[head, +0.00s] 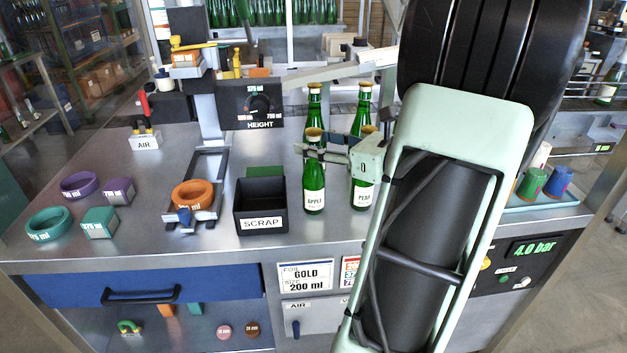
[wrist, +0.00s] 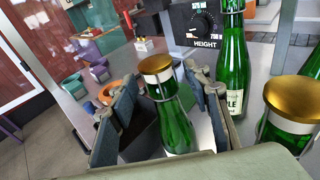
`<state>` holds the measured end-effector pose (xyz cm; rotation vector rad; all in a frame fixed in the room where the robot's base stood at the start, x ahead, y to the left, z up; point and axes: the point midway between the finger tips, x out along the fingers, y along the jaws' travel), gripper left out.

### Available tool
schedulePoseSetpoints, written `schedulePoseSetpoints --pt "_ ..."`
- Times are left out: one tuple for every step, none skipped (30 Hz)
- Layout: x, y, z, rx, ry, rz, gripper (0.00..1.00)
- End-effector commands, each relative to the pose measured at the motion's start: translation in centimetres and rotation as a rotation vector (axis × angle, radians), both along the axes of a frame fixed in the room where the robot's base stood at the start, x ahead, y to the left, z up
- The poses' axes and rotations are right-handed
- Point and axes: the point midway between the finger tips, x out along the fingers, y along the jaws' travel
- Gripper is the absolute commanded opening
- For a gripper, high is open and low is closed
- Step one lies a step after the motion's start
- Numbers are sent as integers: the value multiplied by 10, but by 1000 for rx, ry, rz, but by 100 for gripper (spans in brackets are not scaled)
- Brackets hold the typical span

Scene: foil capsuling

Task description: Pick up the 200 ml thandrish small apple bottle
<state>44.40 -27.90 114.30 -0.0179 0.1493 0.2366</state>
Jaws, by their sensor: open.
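A small green bottle (head: 314,188) with a gold top and a white APPLE label stands upright at the front of a bottle group in the head view. My gripper (head: 313,152) reaches it from the right at neck height. In the wrist view the bottle (wrist: 174,125) stands between the two spread fingers of my gripper (wrist: 163,85), with its gold cap near the fingertips. The gripper is open; I cannot tell whether either finger touches the glass. The bottle's lower part is hidden in the wrist view.
A PEAR bottle (head: 362,194) stands close to the right, partly behind my gripper. Taller green bottles (head: 315,102) (head: 362,108) stand just behind. A black SCRAP bin (head: 262,222) sits to the left. The left tabletop holds coloured rings and blocks, including a teal ring (head: 48,225).

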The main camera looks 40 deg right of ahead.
Motion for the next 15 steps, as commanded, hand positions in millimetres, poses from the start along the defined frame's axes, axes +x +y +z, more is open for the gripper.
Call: schedulePoseSetpoints --pt "5 1 -1 0 0 0 44" --pt "7 1 -1 0 0 -1 44" --pt "8 1 -1 0 0 -2 44" --pt "9 2 -2 0 0 -2 44" --pt "9 2 -2 0 0 -2 44" --pt "10 2 -2 0 0 -2 44" --pt "10 2 -2 0 0 -2 44" --pt "10 2 -2 0 0 -2 44" --pt "9 2 -2 0 0 -2 44" --pt "9 2 -2 0 0 -2 44" --pt "9 2 -2 0 0 -2 41" --pt "9 2 -2 0 0 -2 37" --pt "9 2 -2 0 0 -2 33" --pt "9 2 -2 0 0 -2 30" --pt "9 2 -2 0 0 -2 26"
